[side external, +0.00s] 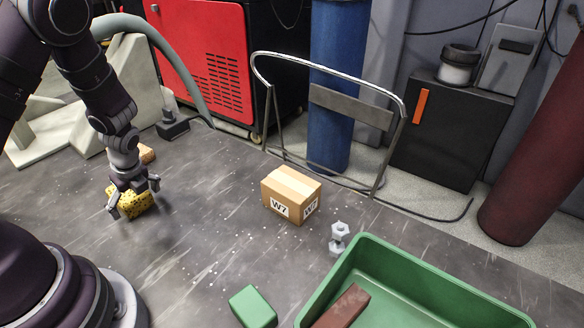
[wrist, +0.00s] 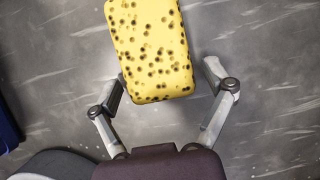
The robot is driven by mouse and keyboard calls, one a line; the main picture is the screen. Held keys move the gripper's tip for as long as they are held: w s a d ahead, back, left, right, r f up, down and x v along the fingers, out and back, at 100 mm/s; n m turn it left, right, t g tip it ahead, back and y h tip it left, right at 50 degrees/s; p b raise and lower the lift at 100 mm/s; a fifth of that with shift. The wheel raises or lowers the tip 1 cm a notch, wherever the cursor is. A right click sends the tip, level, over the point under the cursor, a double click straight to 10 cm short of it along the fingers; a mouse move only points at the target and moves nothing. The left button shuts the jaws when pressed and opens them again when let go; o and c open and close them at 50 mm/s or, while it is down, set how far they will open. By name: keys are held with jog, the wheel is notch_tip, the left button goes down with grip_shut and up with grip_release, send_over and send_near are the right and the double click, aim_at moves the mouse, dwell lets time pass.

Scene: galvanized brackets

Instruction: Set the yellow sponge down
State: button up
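The yellow sponge (side external: 134,204), dotted with dark holes, is at the left of the side view, low at the floor-like grey surface. Whether it rests flat there I cannot tell for sure. In the wrist view the sponge (wrist: 152,50) fills the top middle, slightly tilted. My gripper (side external: 133,198) is over it, pointing down, with a finger on either side. In the wrist view my gripper (wrist: 165,72) has its fingers spread. A gap shows between the right fingertip and the sponge; the left fingertip is at or very near its edge.
A brown item (side external: 147,154) lies just behind my gripper. A cardboard box (side external: 291,194) marked W7, a grey bolt-like part (side external: 339,238), a green block (side external: 252,307) and a green bin (side external: 440,290) holding a red-brown block (side external: 342,306) stand to the right. Bare surface lies between.

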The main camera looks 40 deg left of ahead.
jog(key=shift+r, duration=0.1)
jog(key=s+d+r+n+t+h, duration=0.1)
jog(key=d+r+n+t+h, duration=0.1)
jog(key=d+r+n, duration=0.5)
jog(key=s+d+r+n+t+h, duration=0.1)
jog(key=d+r+n+t+h, duration=0.1)
jog(key=d+r+n, duration=0.6)
notch_tip(320, 180, up, 5)
jog(key=n+t, duration=0.1)
jog(key=n, duration=0.2)
jog(key=shift+r+t, duration=0.15)
jog(key=shift+t, duration=0.15)
